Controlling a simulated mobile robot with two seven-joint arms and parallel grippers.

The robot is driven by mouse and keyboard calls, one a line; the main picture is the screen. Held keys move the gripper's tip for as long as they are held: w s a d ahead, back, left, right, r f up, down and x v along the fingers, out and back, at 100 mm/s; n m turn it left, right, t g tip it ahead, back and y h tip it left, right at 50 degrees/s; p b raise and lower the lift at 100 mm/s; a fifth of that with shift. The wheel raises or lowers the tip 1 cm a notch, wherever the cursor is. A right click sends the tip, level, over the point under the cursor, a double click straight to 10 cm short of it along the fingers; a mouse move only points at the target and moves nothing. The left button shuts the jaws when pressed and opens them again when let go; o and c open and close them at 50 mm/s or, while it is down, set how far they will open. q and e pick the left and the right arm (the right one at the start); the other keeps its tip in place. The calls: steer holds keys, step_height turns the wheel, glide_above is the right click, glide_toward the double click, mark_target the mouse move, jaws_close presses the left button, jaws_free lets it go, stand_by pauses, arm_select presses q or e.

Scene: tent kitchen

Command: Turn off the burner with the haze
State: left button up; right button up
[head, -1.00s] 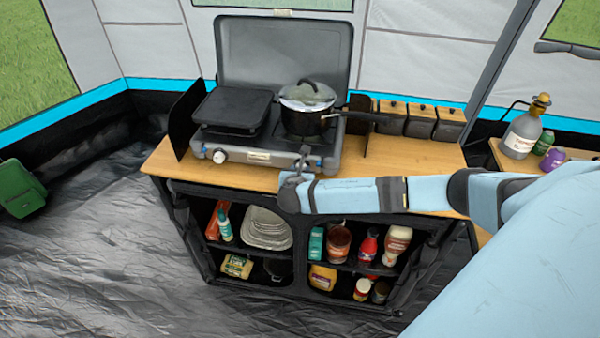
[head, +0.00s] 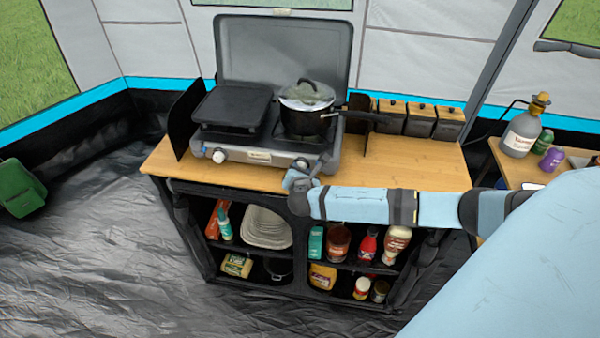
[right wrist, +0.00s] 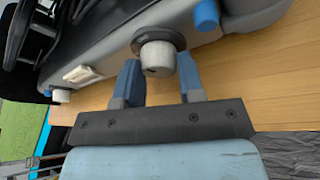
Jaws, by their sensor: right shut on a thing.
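The two-burner camp stove (head: 262,157) stands on the wooden counter with its lid raised. A dark pot (head: 303,122) with a glass lid sits on the right burner; a faint greyish blur shows at the lid. A black griddle (head: 232,108) covers the left burner. The left knob (head: 218,156) is white. The right knob (right wrist: 157,57) is pale and shows large in the right wrist view. My right gripper (right wrist: 160,73) has its blue fingers on either side of this right knob and is shut on it. My left gripper is not in view.
A long pot handle (head: 352,115) sticks out to the right. Several dark canisters (head: 420,120) stand at the counter's back right. The wooden counter (head: 430,165) is bare at right. Shelves below hold bottles and dishes. A gas bottle (head: 521,133) stands on a side table.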

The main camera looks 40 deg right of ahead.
steer(key=shift+m+t, duration=0.4)
steer(key=shift+m, duration=0.1)
steer(key=shift+b, duration=0.3)
steer(key=o, duration=0.9)
steer(key=v, duration=1.4)
steer(key=shift+d, duration=0.15)
steer(key=shift+r, duration=0.1)
